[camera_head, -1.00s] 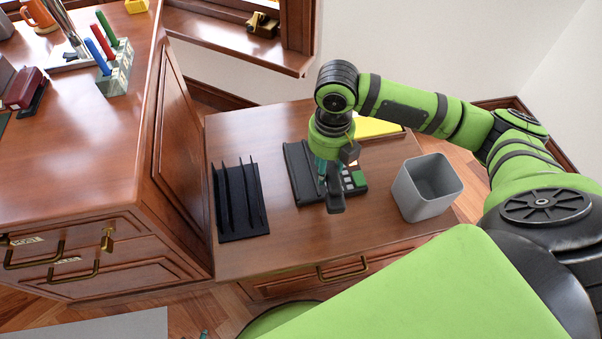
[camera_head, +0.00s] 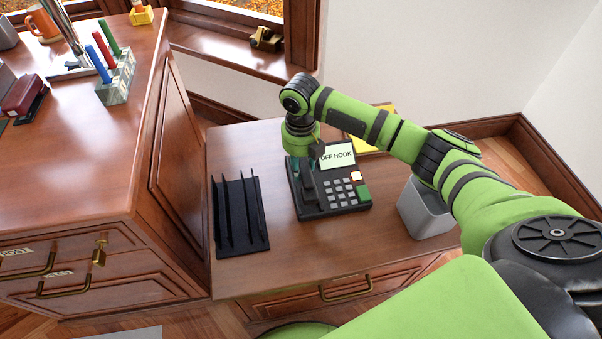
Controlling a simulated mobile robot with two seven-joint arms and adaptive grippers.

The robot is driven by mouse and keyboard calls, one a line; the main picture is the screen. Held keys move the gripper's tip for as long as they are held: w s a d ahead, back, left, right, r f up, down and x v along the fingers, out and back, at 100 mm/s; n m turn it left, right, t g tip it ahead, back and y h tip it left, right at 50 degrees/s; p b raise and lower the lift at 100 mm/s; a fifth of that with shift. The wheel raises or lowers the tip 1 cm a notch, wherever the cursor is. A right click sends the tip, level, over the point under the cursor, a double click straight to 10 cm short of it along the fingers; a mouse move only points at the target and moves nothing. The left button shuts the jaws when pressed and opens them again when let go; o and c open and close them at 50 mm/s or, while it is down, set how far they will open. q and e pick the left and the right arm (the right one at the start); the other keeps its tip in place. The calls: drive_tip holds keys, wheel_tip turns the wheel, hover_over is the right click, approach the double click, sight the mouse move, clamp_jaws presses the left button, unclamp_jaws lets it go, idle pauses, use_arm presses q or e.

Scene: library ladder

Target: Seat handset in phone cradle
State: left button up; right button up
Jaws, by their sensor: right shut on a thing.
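The black desk phone (camera_head: 335,207) sits on the low wooden cabinet top, with a grey keypad, a green key and a screen (camera_head: 337,157) reading "OFF HOOK". My right gripper (camera_head: 305,178) points down over the left side of the phone, where the cradle is. It is shut on the dark handset (camera_head: 309,190), which is at or just above the cradle. The gripper hides part of both, so I cannot tell whether they touch. My left gripper is not in view.
A black slotted rack (camera_head: 240,215) stands left of the phone. A grey bin (camera_head: 426,212) stands to the right, partly behind my right arm. A yellow item (camera_head: 374,143) lies behind the phone. The higher wooden desk (camera_head: 75,165) rises on the left.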

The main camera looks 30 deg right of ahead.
sight(301, 163)
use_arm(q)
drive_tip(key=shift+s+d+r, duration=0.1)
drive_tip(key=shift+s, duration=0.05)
use_arm(e)
drive_tip(key=shift+f, duration=1.75)
use_arm(q)
drive_tip(key=shift+b, duration=0.3)
use_arm(e)
drive_tip(key=shift+f, duration=0.15)
drive_tip(key=o, duration=1.3)
drive_tip(key=shift+c, duration=0.2)
use_arm(q)
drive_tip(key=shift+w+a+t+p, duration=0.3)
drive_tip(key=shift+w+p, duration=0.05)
drive_tip(key=shift+p, duration=0.75)
use_arm(e)
wheel_tip(301, 163, up, 12)
drive_tip(key=shift+r, duration=0.15)
